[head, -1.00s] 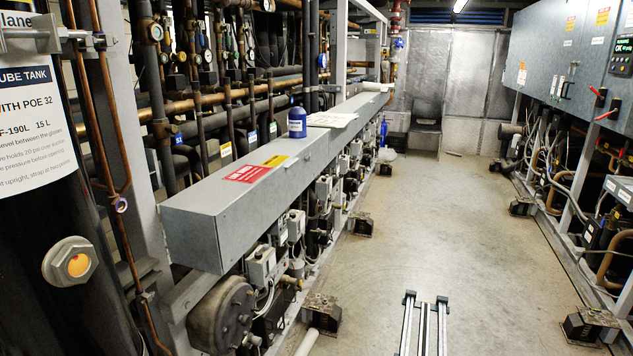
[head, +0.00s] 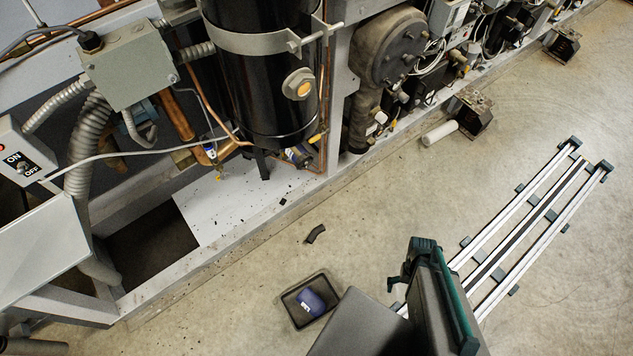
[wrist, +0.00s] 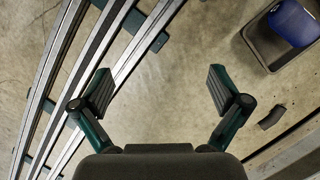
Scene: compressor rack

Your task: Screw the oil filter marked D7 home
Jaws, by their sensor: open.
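A blue cylinder (head: 312,302), which looks like an oil filter, lies in a small black tray on the floor in the head view. A pale mark shows on it, but I cannot read D7. It also shows as a blue shape (wrist: 294,22) at the upper right of the wrist view. My gripper (wrist: 160,88) is open and empty above bare floor, with the tray off to the right. In the head view part of my arm covers the floor right of the tray.
The black tray (head: 290,309) stands before the rack's lower beam (head: 240,240). A black tank (head: 268,95) hangs in the rack. A dark scrap (head: 315,234) lies on the floor near the tray. Floor rails (head: 535,225) run at right. A white cylinder (head: 439,133) lies by a rack foot.

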